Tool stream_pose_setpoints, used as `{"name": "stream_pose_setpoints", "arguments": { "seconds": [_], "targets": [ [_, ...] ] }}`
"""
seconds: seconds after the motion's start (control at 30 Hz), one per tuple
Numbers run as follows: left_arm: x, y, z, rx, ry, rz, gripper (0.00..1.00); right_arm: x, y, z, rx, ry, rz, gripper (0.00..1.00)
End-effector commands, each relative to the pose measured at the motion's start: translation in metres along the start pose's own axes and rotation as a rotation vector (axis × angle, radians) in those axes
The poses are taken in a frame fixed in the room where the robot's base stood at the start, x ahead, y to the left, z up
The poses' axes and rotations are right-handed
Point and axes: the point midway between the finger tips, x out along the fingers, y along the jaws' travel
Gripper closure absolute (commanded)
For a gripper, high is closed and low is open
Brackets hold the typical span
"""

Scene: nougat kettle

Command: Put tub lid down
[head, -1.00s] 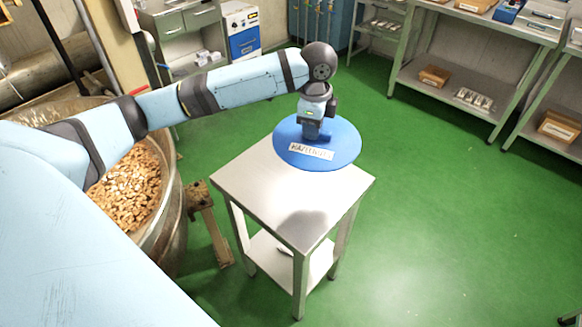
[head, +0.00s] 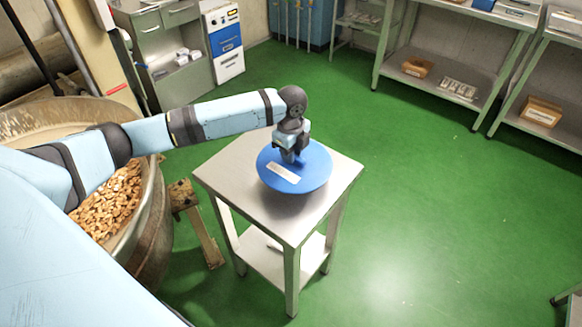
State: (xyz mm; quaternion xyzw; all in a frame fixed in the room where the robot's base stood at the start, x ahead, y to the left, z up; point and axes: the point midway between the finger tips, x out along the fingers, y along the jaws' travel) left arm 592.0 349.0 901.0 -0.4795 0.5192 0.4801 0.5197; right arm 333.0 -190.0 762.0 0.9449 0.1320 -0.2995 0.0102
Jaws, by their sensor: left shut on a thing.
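The tub lid (head: 312,178) is a round blue disc with a pale label strip on its top. It is over the top of a small metal table (head: 226,172), near the middle of the head view. A dark shadow shows under its front edge, and I cannot tell whether it touches the tabletop. My left gripper (head: 289,157) points down at the lid and is shut on its handle, which the fingers mostly hide. My right gripper is not in the head view.
A large kettle (head: 150,225) full of nuts stands at the left, under my left arm. A wooden piece (head: 200,225) is between kettle and table. Metal shelves (head: 440,75) with boxes stand at the back right. Green floor (head: 430,200) is open to the right.

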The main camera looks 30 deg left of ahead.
Motion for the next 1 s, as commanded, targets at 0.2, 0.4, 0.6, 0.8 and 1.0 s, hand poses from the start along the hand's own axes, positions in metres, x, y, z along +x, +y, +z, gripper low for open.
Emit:
{"name": "stream_pose_setpoints", "arguments": {
  "seconds": [0.2,0.4,0.6,0.8,1.0],
  "targets": [
    [0.017,0.000,0.000,-0.001,0.001,0.000,1.00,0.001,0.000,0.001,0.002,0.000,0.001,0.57],
    [0.045,0.000,-0.001,-0.001,0.000,0.002,1.00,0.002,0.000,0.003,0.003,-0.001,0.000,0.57],
    [0.056,0.000,0.000,-0.001,0.000,-0.001,1.00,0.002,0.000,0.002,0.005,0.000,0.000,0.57],
    [0.057,0.000,0.000,-0.001,0.000,0.000,1.00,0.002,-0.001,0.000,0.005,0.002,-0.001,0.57],
    [0.059,0.000,0.000,-0.001,0.000,0.000,0.54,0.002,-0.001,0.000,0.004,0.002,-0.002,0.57]
  ]
}}
